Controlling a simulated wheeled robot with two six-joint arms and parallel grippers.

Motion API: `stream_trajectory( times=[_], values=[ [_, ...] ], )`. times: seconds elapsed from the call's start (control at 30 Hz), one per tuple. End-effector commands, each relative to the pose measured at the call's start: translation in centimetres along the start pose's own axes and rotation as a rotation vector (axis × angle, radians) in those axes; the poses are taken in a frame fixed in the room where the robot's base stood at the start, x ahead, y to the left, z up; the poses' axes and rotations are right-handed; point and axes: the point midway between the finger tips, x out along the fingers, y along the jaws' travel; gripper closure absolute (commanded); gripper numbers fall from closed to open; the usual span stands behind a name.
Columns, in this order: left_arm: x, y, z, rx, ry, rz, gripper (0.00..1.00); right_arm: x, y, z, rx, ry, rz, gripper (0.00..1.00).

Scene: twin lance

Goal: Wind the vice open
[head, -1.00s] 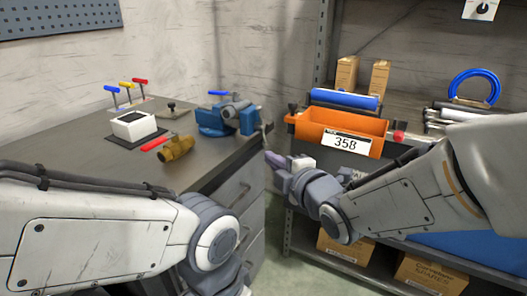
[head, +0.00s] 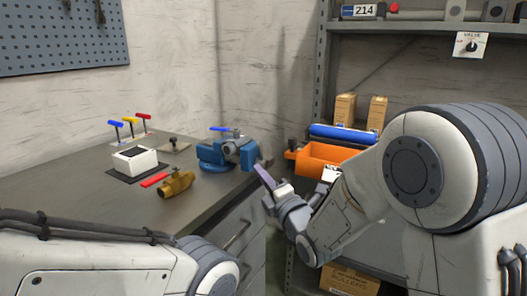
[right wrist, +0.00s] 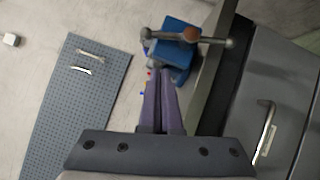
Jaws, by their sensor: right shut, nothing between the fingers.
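The blue vice (head: 240,153) is fixed at the right front corner of the grey workbench. In the right wrist view the vice (right wrist: 176,72) shows its grey cross handle bar (right wrist: 205,40) with round ends, lying across the picture. My right gripper (head: 260,168) is just right of and below the vice, beyond the bench edge. Its purple fingers (right wrist: 158,85) are shut and empty, and point towards the vice below the handle bar. I cannot tell whether they touch it. My left arm shows at the lower left; its gripper is out of view.
On the bench (head: 90,205) stand a brass valve with red lever (head: 176,183), a white box (head: 135,160) and several coloured T-handles (head: 130,121). Drawers (head: 232,238) lie below the bench edge.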

Motion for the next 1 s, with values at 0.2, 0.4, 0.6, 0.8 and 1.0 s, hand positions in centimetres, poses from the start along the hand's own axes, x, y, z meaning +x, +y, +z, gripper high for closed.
stream_trajectory(
  times=[0.2, 0.4, 0.6, 0.8, 1.0],
  values=[
    [-2.8, 0.2, -0.1, 0.0, 0.0, 0.0, 0.45, 3.2, 0.4, 1.8, 0.001, -0.003, -0.002, 1.0],
    [-3.5, 0.3, -0.2, 0.0, 0.0, 0.0, 0.45, 4.2, 0.1, 2.8, 0.0, -0.001, -0.001, 1.0],
    [-3.5, 0.2, -0.2, 0.0, 0.0, 0.0, 0.45, 4.3, 0.0, 2.9, 0.001, 0.0, -0.001, 1.0],
    [-3.5, 0.3, -0.2, 0.0, 0.0, 0.0, 0.45, 4.3, 0.0, 2.8, 0.002, 0.0, -0.001, 1.0],
    [-4.0, 0.3, -0.2, 0.0, 0.0, 0.0, 0.45, 5.1, 0.5, 1.6, 0.028, 0.019, -0.011, 1.0]
  ],
)
